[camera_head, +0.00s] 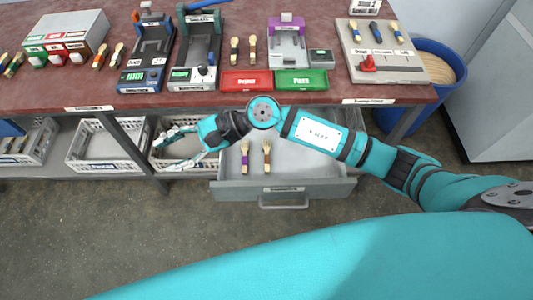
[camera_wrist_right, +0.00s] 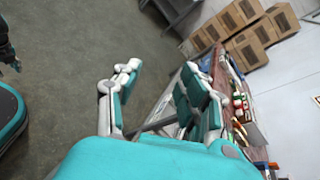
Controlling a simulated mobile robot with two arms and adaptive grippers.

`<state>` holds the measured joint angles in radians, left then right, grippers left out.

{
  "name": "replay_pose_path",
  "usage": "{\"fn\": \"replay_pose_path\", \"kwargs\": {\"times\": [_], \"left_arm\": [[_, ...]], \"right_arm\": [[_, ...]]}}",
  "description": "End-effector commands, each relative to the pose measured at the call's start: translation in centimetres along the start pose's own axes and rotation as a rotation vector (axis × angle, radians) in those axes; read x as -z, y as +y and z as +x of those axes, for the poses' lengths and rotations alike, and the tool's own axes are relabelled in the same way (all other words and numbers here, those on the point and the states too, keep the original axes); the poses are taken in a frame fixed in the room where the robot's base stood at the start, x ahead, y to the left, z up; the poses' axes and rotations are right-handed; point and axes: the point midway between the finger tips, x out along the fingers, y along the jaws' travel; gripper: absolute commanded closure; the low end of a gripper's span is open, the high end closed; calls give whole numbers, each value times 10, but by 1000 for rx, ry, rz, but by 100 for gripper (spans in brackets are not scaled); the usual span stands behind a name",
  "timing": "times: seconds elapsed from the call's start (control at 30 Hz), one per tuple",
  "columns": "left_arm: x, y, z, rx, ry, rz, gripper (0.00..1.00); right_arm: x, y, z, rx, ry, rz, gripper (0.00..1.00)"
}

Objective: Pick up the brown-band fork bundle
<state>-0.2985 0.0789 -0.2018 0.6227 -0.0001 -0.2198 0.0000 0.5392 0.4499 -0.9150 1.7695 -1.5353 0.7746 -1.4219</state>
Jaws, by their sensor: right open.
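In the head view, a bundle with a brown band (camera_head: 267,155) stands or lies in the open grey drawer (camera_head: 330,186) under the table. A bundle with a purple band (camera_head: 244,157) is just left of it. Two more bundles with brownish bands (camera_head: 243,50) are on the tabletop; their kind is too small to tell. My right gripper (camera_head: 168,150) is open and empty, pointing left over a white basket, left of the drawer and apart from the bundles. In the right wrist view, its spread fingers (camera_wrist_right: 155,98) show nothing between them.
The red tabletop (camera_head: 120,98) holds presses, a red tray (camera_head: 246,81), a green tray (camera_head: 301,80) and a grey rack (camera_head: 388,65). White baskets (camera_head: 105,148) sit on the shelf below. A blue bin (camera_head: 437,85) stands at the right. The front floor is clear.

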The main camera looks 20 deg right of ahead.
Motion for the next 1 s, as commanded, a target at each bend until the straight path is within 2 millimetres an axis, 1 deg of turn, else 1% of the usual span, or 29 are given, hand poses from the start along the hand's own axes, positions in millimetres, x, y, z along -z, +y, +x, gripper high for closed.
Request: {"fn": "replay_pose_path", "kwargs": {"times": [0.03, 0.07, 0.1, 0.17, 0.2, 0.3, 0.4, 0.47, 0.53, 0.9, 1.0], "left_arm": [[0, 0, 0, 0, 0, 0, 60], [0, 0, 0, 0, 0, 0, 60], [0, 0, -1, 0, 0, 0, 60], [0, 0, -1, 0, -1, 0, 60], [0, 0, -1, 1, -1, 0, 60], [-1, -1, -1, 1, -1, 0, 60], [-1, -1, 0, 1, -2, 0, 60], [-2, -1, 2, 1, -2, 0, 60], [-2, -1, 7, 1, -3, -1, 60], [-8, -1, 48, 2, -6, -2, 60], [-9, -1, 56, 2, -6, -2, 60]], "right_arm": [[36, 10, -12, -149, 151, -186, 58], [58, 17, -23, -246, 238, -287, 58], [87, 23, -42, -375, 347, -406, 58], [124, 25, -78, -558, 492, -542, 58], [144, 23, -103, -667, 576, -608, 58], [172, 16, -154, -870, 719, -697, 58], [184, 11, -184, -979, 791, -727, 58], [189, 12, -190, -1009, 808, -732, 58], [198, 16, -190, -1021, 814, -734, 58], [266, 52, -163, -1016, 809, -731, 58], [279, 58, -158, -1015, 809, -733, 58]]}}
